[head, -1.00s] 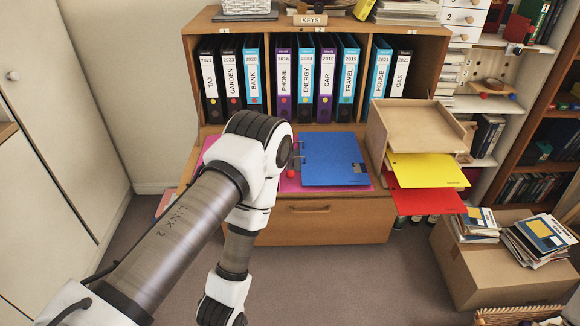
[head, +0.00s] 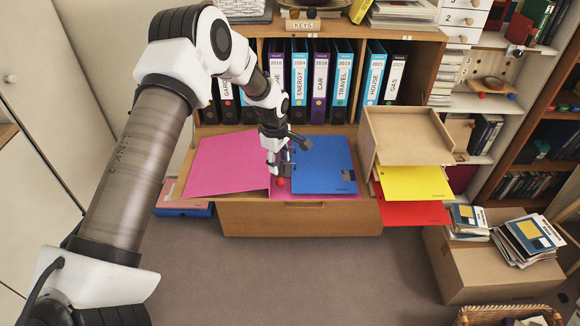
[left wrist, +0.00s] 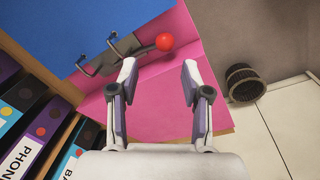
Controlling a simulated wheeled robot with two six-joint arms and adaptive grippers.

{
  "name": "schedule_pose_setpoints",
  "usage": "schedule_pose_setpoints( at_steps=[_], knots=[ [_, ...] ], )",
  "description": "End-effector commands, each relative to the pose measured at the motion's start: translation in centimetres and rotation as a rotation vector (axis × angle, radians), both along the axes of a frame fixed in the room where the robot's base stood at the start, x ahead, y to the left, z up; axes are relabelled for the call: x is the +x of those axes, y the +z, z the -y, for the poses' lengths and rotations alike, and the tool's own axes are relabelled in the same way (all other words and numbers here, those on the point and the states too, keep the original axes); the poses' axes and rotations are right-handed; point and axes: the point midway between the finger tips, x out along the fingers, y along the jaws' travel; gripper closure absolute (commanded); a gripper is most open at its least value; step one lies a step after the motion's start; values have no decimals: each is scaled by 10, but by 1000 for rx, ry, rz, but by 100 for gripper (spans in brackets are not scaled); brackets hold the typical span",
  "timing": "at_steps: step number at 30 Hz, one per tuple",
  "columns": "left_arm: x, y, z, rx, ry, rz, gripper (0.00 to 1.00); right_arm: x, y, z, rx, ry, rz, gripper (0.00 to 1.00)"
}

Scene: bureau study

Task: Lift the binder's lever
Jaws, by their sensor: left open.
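An open binder with pink inside covers (head: 228,163) lies on the bureau's lowered wooden flap. A blue sheet or folder (head: 324,166) lies over its right part. The binder's lever ends in a red ball knob (head: 281,181), just below my left gripper in the head view. In the left wrist view, the knob (left wrist: 164,42) sits on a grey metal mechanism (left wrist: 118,52) with bent rings beside the blue edge. My left gripper (left wrist: 159,74) is open and empty, its fingertips pointing toward the knob and apart from it. My right gripper is not in view.
Upright labelled binders (head: 319,76) stand in the bureau behind. A wooden letter tray (head: 408,135) with yellow (head: 413,183) and red folders stands to the right. A dark wastebasket (left wrist: 245,84) stands on the floor. A cardboard box (head: 480,262) with booklets is at the right.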

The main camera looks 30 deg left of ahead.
Motion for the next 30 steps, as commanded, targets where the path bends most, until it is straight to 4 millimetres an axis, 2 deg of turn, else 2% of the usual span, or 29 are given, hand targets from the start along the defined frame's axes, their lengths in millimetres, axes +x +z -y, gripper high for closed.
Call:
schedule_pose_setpoints(
  at_steps=[12, 16, 21, 22, 24, 26, 30],
  knots=[
    [6, -69, 1, 0, 2, -5, 52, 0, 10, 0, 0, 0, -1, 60],
    [7, -78, 1, 0, 0, -3, 52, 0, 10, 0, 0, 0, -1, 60],
    [7, -78, 1, 0, 0, -3, 52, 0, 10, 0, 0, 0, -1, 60],
    [7, -78, 1, 0, 0, -3, 55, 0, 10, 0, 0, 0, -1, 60],
    [7, -78, 1, -1, 0, -3, 80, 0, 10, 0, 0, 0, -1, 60],
    [7, -78, 1, -1, 0, -3, 100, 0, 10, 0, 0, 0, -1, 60],
    [6, -78, 1, -1, 1, -4, 100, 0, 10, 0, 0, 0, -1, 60]
  ],
)
